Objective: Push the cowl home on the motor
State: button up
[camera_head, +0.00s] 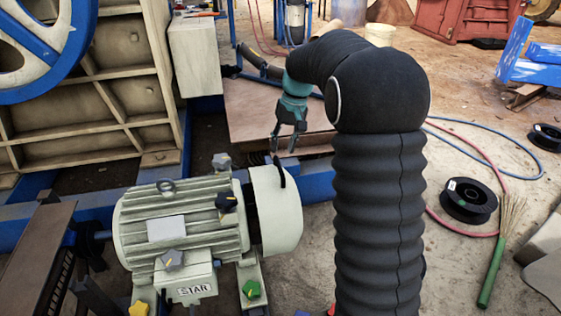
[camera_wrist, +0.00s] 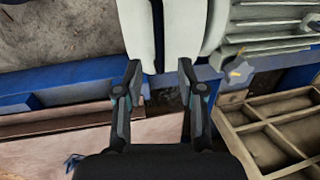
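The grey-green ribbed motor (camera_head: 180,230) lies at the lower left in the head view; its ribs show at the upper right of the wrist view (camera_wrist: 265,30). The pale round cowl (camera_head: 275,215) is at the motor's right end, with a narrow dark gap between them. A black strip (camera_head: 280,172) stands on the cowl's top. In the wrist view the cowl (camera_wrist: 182,30) fills the top middle, with a dark upright band in it. My gripper (camera_head: 285,147) points down at the cowl's far side, open and empty; its fingers (camera_wrist: 161,68) are apart, tips near the cowl. Contact is unclear.
Star knobs (camera_head: 227,201) sit on and around the motor. A blue beam (camera_head: 100,203) runs behind it, with a ribbed crusher body (camera_head: 125,80) beyond. Spools (camera_head: 468,201), hoses and a green-handled brush (camera_head: 490,272) lie on the floor at right.

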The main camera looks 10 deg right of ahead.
aim_at(279, 163)
jog(key=shift+a+f+b, duration=0.2)
jog(key=shift+a+f, duration=0.05)
jog(key=shift+f, duration=1.1)
jog(key=shift+a+f+b, duration=0.2)
jog(key=shift+a+f, duration=0.05)
jog(key=shift+f, duration=1.05)
jog(key=shift+c, duration=0.2)
grip_shut()
